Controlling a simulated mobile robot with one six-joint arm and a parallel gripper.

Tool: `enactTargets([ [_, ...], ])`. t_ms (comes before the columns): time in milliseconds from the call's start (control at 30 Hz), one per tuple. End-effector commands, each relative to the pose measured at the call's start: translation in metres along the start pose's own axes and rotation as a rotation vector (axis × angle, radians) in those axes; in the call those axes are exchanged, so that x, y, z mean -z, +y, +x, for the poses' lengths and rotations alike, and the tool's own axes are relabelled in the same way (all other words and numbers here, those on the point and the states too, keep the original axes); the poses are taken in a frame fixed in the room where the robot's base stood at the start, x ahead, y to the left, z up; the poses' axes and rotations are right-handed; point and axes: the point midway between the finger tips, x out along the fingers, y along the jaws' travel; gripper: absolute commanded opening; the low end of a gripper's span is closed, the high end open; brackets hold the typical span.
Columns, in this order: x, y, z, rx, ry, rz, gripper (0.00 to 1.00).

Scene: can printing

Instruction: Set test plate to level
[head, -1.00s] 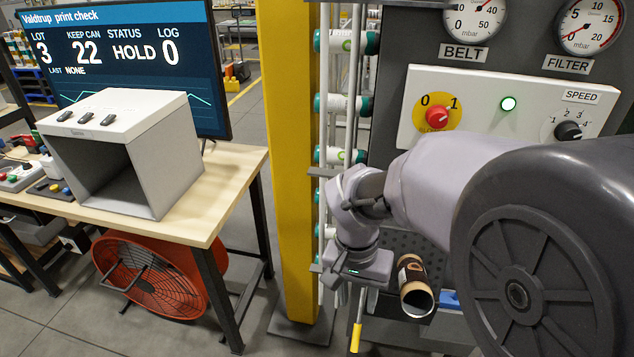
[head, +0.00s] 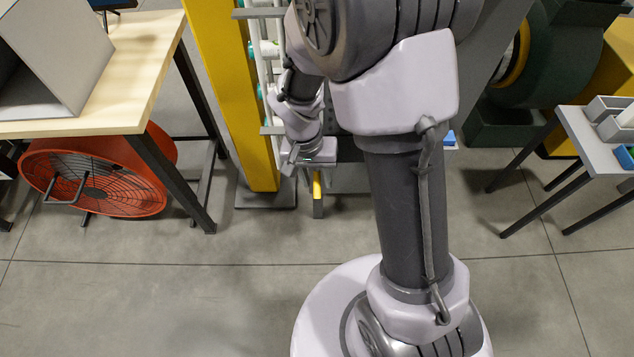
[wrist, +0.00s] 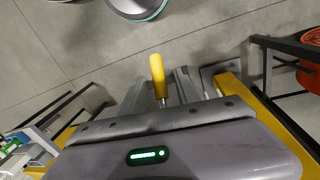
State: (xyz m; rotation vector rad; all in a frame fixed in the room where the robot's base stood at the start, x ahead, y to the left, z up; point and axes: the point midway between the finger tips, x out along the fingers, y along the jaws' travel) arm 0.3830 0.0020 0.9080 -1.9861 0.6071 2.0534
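My gripper (head: 309,160) hangs low in front of the yellow column, seen beyond my own arm in the head view. Just below it is a lever with a yellow handle (head: 317,192). In the wrist view, the yellow handle (wrist: 157,68) and its thin metal shaft show between the two grey fingers of my gripper (wrist: 158,90). The fingers look spread, with a gap on each side of the shaft; contact is not visible. I cannot make out the test plate; my arm hides most of the machine front.
A yellow column (head: 232,90) and a rack stand close by my gripper. A wooden bench (head: 130,75) with an orange fan (head: 100,175) under it is at the left. A grey side table (head: 590,145) with bins is at the right. The floor in front is clear.

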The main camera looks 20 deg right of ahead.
Motion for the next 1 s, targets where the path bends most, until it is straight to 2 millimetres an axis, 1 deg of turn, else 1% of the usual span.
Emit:
enactTargets([
  [33,-0.0002,0.0000,0.0057,0.000,-0.001,0.000,0.38],
  [100,-0.0001,-0.0001,0.0085,0.000,0.000,0.000,0.38],
  [367,0.0001,0.0000,0.0087,0.001,0.001,0.000,0.38],
  [467,0.0001,0.0000,0.0087,0.001,0.001,0.000,0.20],
  [500,0.0001,0.0000,0.0087,0.001,0.001,0.000,0.12],
  [567,0.0001,-0.0001,0.0087,0.001,0.001,0.000,0.01],
  [1000,0.0002,-0.0002,0.0086,0.001,0.001,0.000,0.00],
])
